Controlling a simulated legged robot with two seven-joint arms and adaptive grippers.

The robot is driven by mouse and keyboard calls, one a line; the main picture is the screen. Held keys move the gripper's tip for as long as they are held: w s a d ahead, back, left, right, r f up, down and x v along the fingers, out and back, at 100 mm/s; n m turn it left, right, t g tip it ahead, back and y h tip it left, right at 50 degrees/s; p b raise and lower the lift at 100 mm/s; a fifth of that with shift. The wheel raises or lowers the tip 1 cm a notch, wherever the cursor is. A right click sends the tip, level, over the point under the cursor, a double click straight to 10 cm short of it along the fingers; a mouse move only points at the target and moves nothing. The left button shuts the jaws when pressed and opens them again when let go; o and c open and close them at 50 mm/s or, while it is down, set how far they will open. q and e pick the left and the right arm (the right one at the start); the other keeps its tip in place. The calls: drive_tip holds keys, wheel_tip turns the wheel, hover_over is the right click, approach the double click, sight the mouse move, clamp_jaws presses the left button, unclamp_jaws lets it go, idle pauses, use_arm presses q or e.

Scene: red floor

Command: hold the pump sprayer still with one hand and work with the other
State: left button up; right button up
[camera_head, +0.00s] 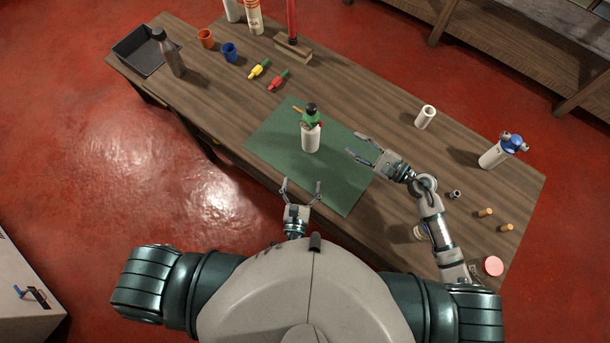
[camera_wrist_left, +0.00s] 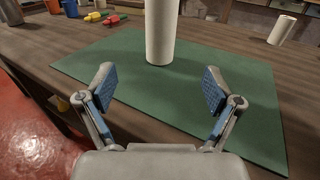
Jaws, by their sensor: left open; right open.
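The pump sprayer (camera_head: 311,138) stands upright on a green mat (camera_head: 339,186) on the wooden table. It has a white body and a green and black top with a bit of red. My left gripper (camera_head: 301,184) is open and empty at the mat's near edge, a short way in front of the sprayer. In the left wrist view the sprayer's white body (camera_wrist_left: 161,32) stands beyond and between the open fingers (camera_wrist_left: 158,92), touching neither; its top is out of frame. My right gripper (camera_head: 358,147) is open and empty over the mat's right side, apart from the sprayer.
At the table's back left are a dark tray (camera_head: 135,58), a grey bottle (camera_head: 168,52), orange (camera_head: 206,38) and blue (camera_head: 229,53) cups, and yellow (camera_head: 259,69) and red (camera_head: 278,80) items. At right stand a white cylinder (camera_head: 425,117) and a blue-topped bottle (camera_head: 495,154).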

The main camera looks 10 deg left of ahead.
sight(309, 143)
use_arm(q)
drive_tip(key=shift+w+r, duration=0.15)
drive_tip(key=shift+w, duration=0.15)
drive_tip(key=w, duration=1.5)
drive_tip(key=shift+w+d, duration=0.25)
drive_tip(key=shift+d, duration=0.15)
drive_tip(key=shift+w+a, duration=0.2)
drive_tip(key=shift+w, duration=0.45)
use_arm(e)
drive_tip(key=shift+a, duration=0.3)
use_arm(q)
drive_tip(key=shift+d, duration=0.1)
